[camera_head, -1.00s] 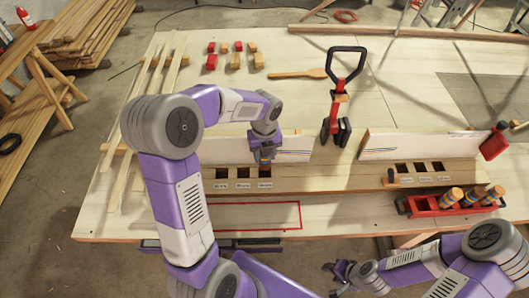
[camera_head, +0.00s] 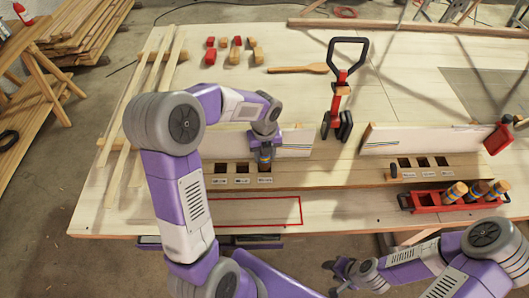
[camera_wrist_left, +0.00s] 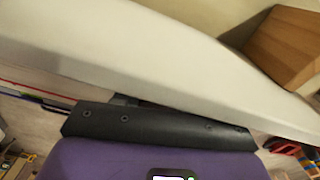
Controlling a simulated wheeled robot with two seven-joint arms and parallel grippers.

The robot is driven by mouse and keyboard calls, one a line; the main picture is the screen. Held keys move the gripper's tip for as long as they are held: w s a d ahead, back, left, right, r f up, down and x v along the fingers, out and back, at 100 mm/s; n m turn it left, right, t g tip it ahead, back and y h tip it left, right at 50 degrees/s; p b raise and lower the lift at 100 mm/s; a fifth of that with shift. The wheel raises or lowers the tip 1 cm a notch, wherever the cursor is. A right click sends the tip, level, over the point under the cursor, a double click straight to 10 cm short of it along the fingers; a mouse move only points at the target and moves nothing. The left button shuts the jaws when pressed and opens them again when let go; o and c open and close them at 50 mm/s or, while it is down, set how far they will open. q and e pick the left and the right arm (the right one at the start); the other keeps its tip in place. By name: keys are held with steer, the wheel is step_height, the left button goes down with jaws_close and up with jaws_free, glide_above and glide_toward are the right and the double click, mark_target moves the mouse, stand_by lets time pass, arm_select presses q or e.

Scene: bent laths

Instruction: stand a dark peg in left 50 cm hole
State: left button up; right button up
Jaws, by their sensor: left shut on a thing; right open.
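My left gripper (camera_head: 264,141) is shut on a banded peg (camera_head: 265,155), mostly hidden by the fingers. It holds the peg roughly upright at the rightmost of three square holes in the left wooden block (camera_head: 320,174). I cannot tell whether the peg's lower end is inside the hole or just above it. Labels under the holes are too small to read. The left wrist view shows mostly a pale surface and my gripper's body, not the peg. My right gripper (camera_head: 345,270) is open and empty in front of the table edge.
A red tray (camera_head: 425,210) holds several banded wooden pegs. A black-and-red handled tool (camera_head: 341,90) stands behind. Long laths (camera_head: 140,125) lie at left.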

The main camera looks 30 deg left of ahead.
arm_select(q)
steer(key=shift+f+b, duration=0.75)
steer(key=shift+f, duration=0.6)
steer(key=o, duration=1.2)
steer(key=shift+r, duration=0.1)
step_height(320, 180, up, 9)
steer(key=p, duration=0.8)
steer(key=shift+p, duration=0.35)
